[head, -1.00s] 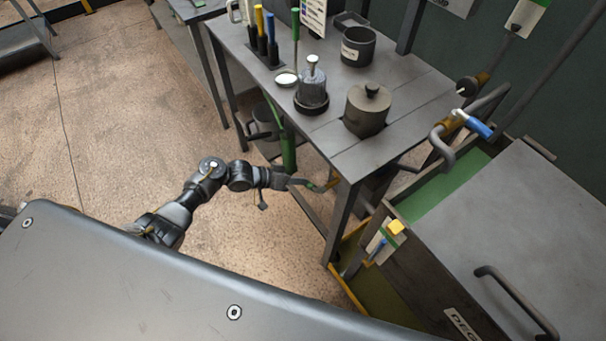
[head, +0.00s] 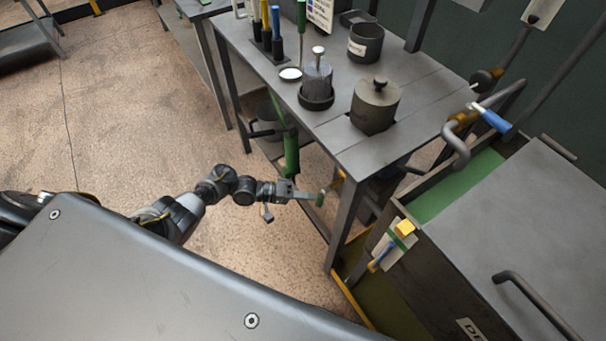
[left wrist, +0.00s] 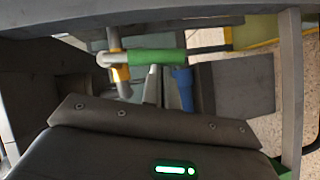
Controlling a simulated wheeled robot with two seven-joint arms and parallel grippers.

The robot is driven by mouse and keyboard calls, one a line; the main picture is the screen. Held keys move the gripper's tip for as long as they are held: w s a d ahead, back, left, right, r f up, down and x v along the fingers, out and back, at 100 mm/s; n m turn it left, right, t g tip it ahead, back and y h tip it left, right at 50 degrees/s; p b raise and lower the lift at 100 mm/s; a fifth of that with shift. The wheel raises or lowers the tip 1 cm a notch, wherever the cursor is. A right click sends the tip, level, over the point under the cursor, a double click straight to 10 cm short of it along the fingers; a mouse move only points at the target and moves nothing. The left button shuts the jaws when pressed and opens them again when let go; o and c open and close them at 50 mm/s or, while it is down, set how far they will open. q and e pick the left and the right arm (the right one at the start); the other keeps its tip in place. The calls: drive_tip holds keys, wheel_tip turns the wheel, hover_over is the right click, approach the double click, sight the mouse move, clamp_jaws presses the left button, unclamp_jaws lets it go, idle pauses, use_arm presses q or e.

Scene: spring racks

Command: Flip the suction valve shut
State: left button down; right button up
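A valve with a green handle sits under the workbench. In the head view the handle (head: 320,199) is small, just beyond my left gripper (head: 308,196). In the left wrist view the green handle (left wrist: 158,56) lies crosswise on a brass-coloured valve body (left wrist: 119,72) on a pipe. My left gripper's slim fingers (left wrist: 157,82) appear together, pointing at the handle from below in that view. Nothing is seen held. Whether they touch the handle cannot be told. No label shows which valve is the suction valve. My right gripper is not in view.
A blue-handled valve (head: 490,118) stands above the tank (head: 530,220) at right. A bench leg (head: 345,225) stands close to the gripper. Floor is clear at left.

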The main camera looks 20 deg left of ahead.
use_arm(q)
drive_tip(key=shift+s+d+f, duration=0.1)
drive_tip(key=shift+s+d, duration=0.05)
drive_tip(key=shift+d, duration=0.1)
drive_tip(key=shift+s+d+f, duration=0.1)
drive_tip(key=shift+d+f, duration=0.05)
idle(0.4)
